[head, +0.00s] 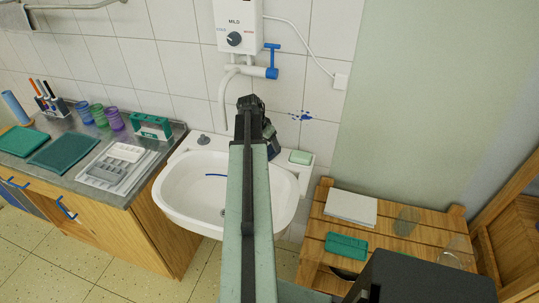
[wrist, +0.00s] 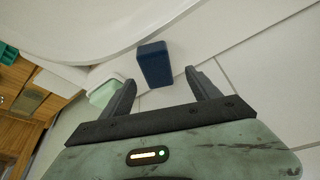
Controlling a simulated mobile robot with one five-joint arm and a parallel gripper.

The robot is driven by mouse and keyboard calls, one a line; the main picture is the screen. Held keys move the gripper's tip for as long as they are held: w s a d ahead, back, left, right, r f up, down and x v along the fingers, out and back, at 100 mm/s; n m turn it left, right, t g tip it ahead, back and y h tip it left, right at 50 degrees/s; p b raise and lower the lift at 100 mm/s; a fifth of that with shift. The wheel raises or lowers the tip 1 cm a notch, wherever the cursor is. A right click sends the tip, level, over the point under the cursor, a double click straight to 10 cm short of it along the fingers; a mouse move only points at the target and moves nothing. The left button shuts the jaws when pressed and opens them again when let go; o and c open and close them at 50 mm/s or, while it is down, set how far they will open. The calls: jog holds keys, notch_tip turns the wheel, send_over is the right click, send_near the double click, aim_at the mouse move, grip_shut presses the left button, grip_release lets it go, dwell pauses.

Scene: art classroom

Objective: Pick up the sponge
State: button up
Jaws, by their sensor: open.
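A dark blue block (wrist: 154,64), which looks like the sponge, shows in the wrist view close to the white sink's rim. My gripper (wrist: 160,77) is open and empty, and the block sits at and just beyond its fingertips, roughly between them. I see a gap between the block and the right finger; the left finger is also apart from it. In the head view my arm reaches over the white sink (head: 185,190) towards the tiled wall. My arm hides part of the basin there, and I cannot make out the block for certain.
A pale green soap bar (head: 301,157) lies on the sink's right ledge, close to my left finger in the wrist view (wrist: 104,92). A water heater (head: 237,22) and tap (head: 264,72) hang above. A cluttered counter (head: 150,170) stands left, a slatted wooden bench (head: 385,235) right.

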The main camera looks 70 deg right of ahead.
aim_at(271, 149)
jog(key=b+x, duration=0.4)
jog(key=x, duration=0.1)
jog(key=shift+s+a+f, duration=0.15)
jog(key=c, duration=1.5)
notch_tip(271, 149, up, 10)
jog(key=p, duration=1)
jog(key=shift+c, duration=0.2)
